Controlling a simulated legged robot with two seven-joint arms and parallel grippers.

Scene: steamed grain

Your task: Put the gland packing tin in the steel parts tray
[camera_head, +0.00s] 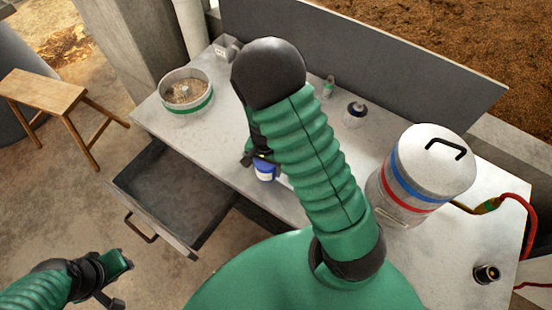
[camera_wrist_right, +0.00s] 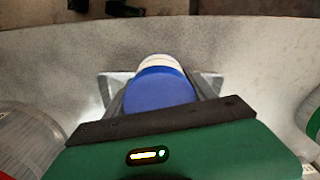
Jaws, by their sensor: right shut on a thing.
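The tin (camera_head: 265,173), with a blue top and white body, is in my right gripper (camera_head: 262,160), close to the front edge of the bench. In the right wrist view the tin (camera_wrist_right: 158,92) sits between the two grey fingers, blue face toward the camera. I cannot tell whether it touches the bench. My right arm hides much of the bench middle. I see no thing that is clearly the steel parts tray; a small grey metal container (camera_head: 226,48) stands at the back left. My left gripper (camera_head: 118,278) hangs low left, away from the bench; its jaw opening is unclear.
An empty grey drawer (camera_head: 178,192) stands open at the bench front. A green-banded round pan (camera_head: 187,91) of grain is at left. A large banded canister (camera_head: 425,165), a small jar (camera_head: 355,113) and a red hose (camera_head: 515,200) are at right. A wooden stool (camera_head: 45,95) stands left.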

